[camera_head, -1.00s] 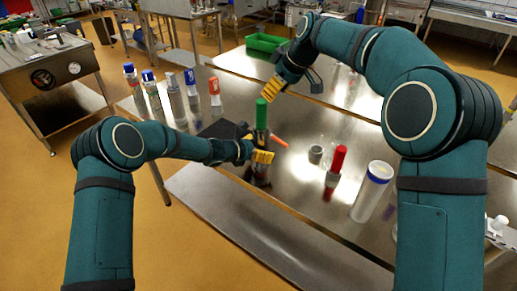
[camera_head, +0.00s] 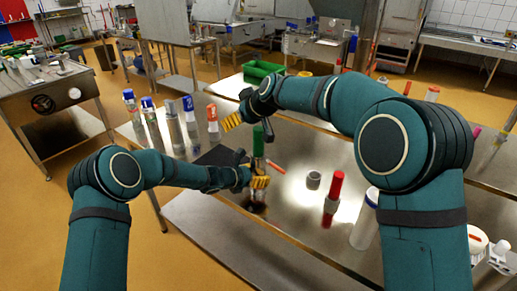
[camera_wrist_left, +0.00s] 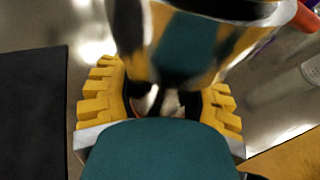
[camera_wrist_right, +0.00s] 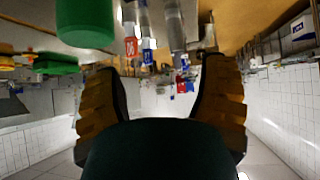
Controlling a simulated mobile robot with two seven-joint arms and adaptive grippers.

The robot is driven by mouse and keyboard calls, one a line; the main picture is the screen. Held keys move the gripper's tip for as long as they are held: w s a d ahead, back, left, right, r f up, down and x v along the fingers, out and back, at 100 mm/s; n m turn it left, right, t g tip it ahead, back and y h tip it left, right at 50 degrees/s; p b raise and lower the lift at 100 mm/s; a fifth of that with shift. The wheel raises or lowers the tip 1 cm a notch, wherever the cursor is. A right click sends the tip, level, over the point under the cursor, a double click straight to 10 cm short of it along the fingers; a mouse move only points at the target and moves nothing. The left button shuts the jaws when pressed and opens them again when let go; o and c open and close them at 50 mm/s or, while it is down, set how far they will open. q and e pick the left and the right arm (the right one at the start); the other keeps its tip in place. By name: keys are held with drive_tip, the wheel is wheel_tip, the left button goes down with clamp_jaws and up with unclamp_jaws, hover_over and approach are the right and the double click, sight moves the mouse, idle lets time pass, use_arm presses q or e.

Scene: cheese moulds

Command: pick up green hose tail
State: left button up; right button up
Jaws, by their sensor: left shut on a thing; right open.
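The green hose tail (camera_head: 258,141) stands upright, with a green upper part and a shiny lower part. My left gripper (camera_head: 260,182) is shut on it below the green part. In the left wrist view a shiny, mirror-like body (camera_wrist_left: 185,45) sits between the yellow fingers. The lower end is partly hidden by the gripper, so I cannot tell whether it touches the table. My right gripper (camera_head: 232,121) is open and empty, above and to the left of the green top. In the right wrist view the green part (camera_wrist_right: 85,22) shows at the upper left, outside the fingers.
A black mat (camera_head: 218,156) lies behind the left gripper on the steel table. An orange stick (camera_head: 275,167), a grey ring (camera_head: 313,180) and a red-topped piece (camera_head: 334,188) are to the right. Several bottles (camera_head: 190,112) stand at the left. A green crate (camera_head: 262,70) is behind.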

drive_tip(key=a+f+m+t, duration=0.2)
drive_tip(key=a+m+t, duration=0.1)
drive_tip(key=a, duration=0.1)
drive_tip(key=m+t+h, duration=0.7)
drive_tip(key=m+h, duration=0.3)
drive_tip(key=h, duration=0.2)
approach(257, 135)
drive_tip(key=x, duration=0.6)
drive_tip(key=shift+s+d+f, duration=0.1)
drive_tip(key=shift+d+f, duration=0.1)
drive_tip(key=shift+a+r+x, duration=0.1)
drive_tip(key=shift+x, duration=1.45)
drive_tip(key=shift+a+r+x, duration=0.1)
drive_tip(key=shift+a+x, duration=0.05)
drive_tip(key=shift+x, duration=1.4)
clamp_jaws()
